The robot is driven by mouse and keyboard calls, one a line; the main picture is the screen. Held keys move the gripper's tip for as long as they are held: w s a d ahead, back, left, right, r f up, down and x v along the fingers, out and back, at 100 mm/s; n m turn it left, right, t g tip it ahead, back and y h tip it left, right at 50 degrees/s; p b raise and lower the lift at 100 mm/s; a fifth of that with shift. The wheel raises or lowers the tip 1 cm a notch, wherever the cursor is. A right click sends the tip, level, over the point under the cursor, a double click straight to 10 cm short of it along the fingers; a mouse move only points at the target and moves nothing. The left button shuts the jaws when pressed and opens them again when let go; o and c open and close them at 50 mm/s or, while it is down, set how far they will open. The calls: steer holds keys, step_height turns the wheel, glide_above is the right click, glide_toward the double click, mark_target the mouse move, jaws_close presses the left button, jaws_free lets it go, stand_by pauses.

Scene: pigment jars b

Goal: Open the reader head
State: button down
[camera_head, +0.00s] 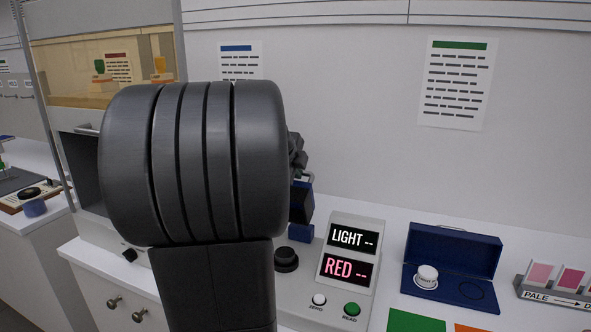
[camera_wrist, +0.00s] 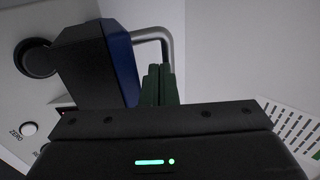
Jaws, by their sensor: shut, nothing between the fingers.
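The reader (camera_head: 345,225) is a pale grey console with displays reading "LIGHT --" and "RED --". Its reader head (camera_head: 303,205) is a dark block with blue sides, partly hidden behind my arm. The wrist view shows the head (camera_wrist: 100,65) at close range, with a bent grey metal handle (camera_wrist: 165,38) on its right side. My gripper (camera_wrist: 160,70) is shut and empty. Its dark green fingertips are at the handle, within or just in front of its bend; I cannot tell whether they touch it. My arm hides most of the gripper in the head view.
A round black part (camera_head: 286,258) sits on the console, left of the displays. ZERO (camera_head: 319,299) and READ (camera_head: 352,309) buttons are at its front. An open blue case (camera_head: 453,255) with a white puck (camera_head: 427,276) lies to the right. A wall stands close behind.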

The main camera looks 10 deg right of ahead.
steer(key=shift+w+d+r+p, duration=0.15)
steer(key=shift+w+r+p, duration=0.1)
steer(key=shift+p, duration=0.3)
steer(key=shift+w+d+r+g+y+p, duration=0.3)
steer(key=shift+w+d+g+p, duration=0.15)
steer(key=shift+p, duration=0.65)
steer(key=shift+w+d+f+g+y+p, duration=0.15)
steer(key=shift+w+d+g+y+p, duration=0.15)
steer(key=shift+w+d+g+p, duration=0.65)
steer(key=shift+w+a+f+y+p, duration=0.1)
steer(key=shift+w+y+p, duration=0.3)
steer(key=shift+p, duration=1.1)
steer(key=shift+w+r, duration=0.1)
